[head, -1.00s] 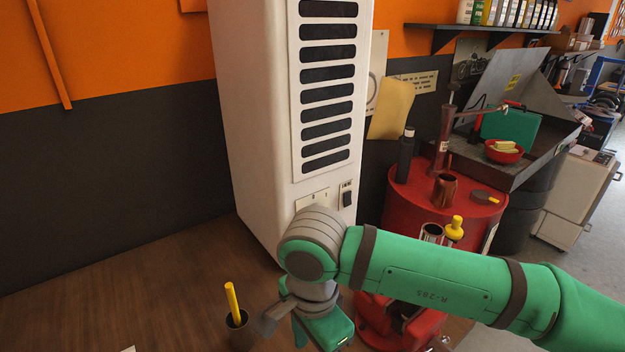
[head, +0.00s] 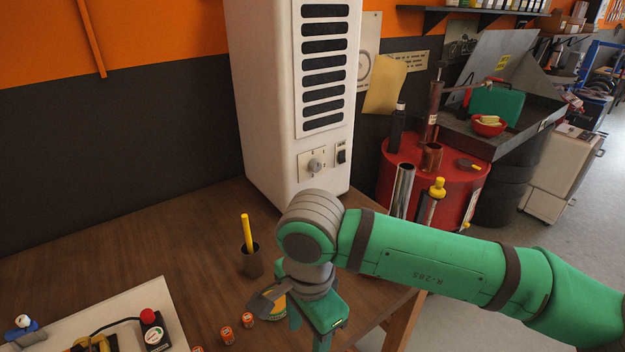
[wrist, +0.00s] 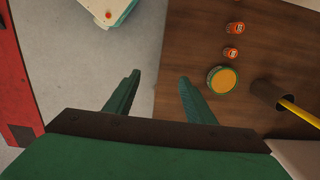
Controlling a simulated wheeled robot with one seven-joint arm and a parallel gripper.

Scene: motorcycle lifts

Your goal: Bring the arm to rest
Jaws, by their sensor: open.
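My green arm reaches in from the right of the head view, bent at a grey wrist joint over the front right part of the wooden table (head: 120,240). My gripper (wrist: 156,92) shows in the wrist view with its two green fingers apart and nothing between them. It hangs above the table's edge, with grey floor under one finger. In the head view the gripper points down and its fingertips are partly out of the picture. A round tin with a yellow-orange lid (wrist: 223,80) is on the table beside the right finger, apart from it.
Several small orange-topped items (head: 226,334) lie on the table. A white board with a red button (head: 147,316) is at front left. A tall white cabinet (head: 270,110) and a red drum (head: 455,180) stand behind.

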